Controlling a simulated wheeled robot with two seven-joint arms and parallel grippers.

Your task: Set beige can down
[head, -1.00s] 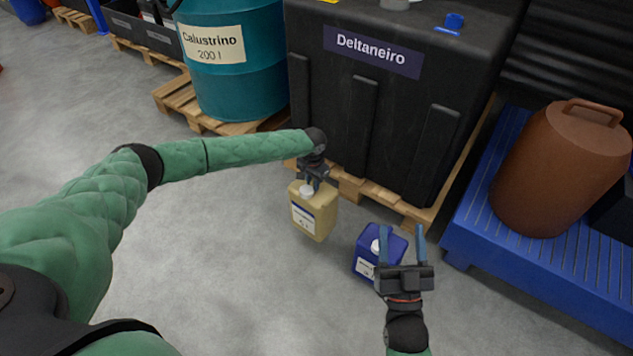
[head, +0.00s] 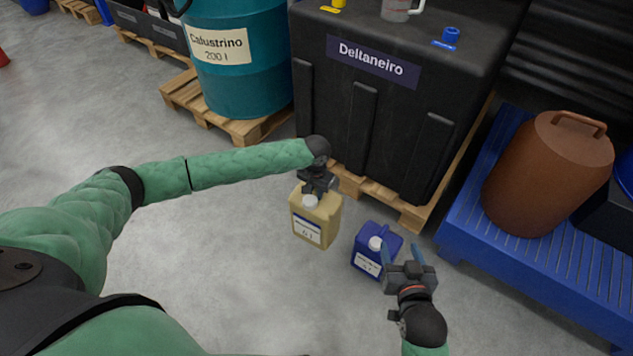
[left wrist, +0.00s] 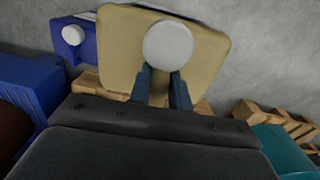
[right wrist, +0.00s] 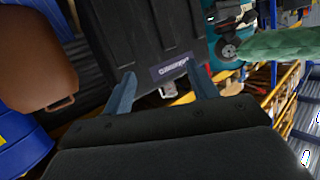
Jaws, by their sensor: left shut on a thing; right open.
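The beige can (head: 317,217) has a white cap and a white label and is upright in the head view, in front of the black tank. My left gripper (head: 318,188) is shut on its top. In the left wrist view the beige can (left wrist: 200,60) fills the upper middle, with the left fingers (left wrist: 163,88) at its handle behind the white cap. I cannot tell whether its base touches the floor. My right gripper (head: 408,258) is open and empty, just right of the blue can in the head view. Its spread fingers (right wrist: 163,95) also show in the right wrist view.
A blue can (head: 375,250) stands close to the right of the beige can. The black tank (head: 380,125) sits on a wooden pallet (head: 412,217) behind. A blue spill platform (head: 490,235) bears a brown drum (head: 548,175) at right. Grey floor is clear in front and left.

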